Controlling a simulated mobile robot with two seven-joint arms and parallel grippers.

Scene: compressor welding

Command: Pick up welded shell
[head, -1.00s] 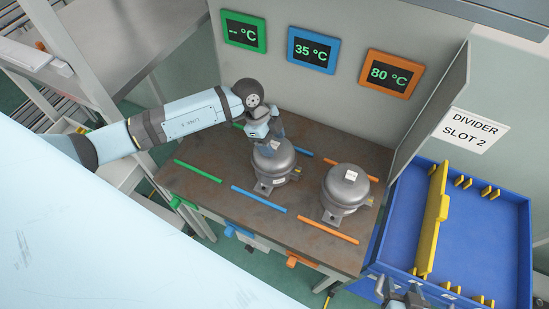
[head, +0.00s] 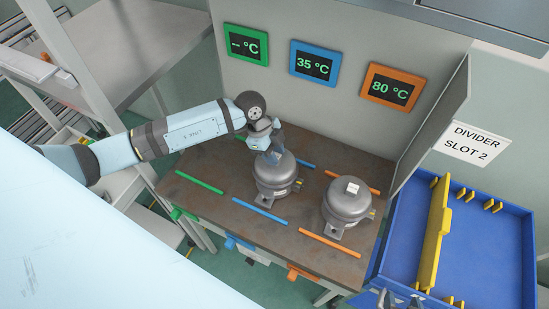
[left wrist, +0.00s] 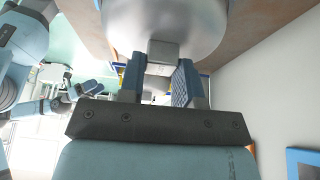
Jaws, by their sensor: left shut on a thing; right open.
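The grey rounded shell (head: 276,180) stands upright on the brown table between the two blue strips, under the 35 °C display. My left gripper (head: 272,154) comes down from above and is shut on its top. In the left wrist view, the gripper's blue-padded fingers (left wrist: 160,72) flank a small grey block on the shell's curved body (left wrist: 200,30). A second grey shell (head: 347,206) with a white label on top stands between the orange strips, under the 80 °C display. My right gripper (head: 394,299) is open at the bottom edge, partly cut off.
The brown table (head: 215,205) has a bare area between the green strips at left. A grey back panel with displays rises behind it, with a side panel (head: 432,130) at right. A blue bin (head: 490,250) with a yellow divider (head: 436,235) stands to the right.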

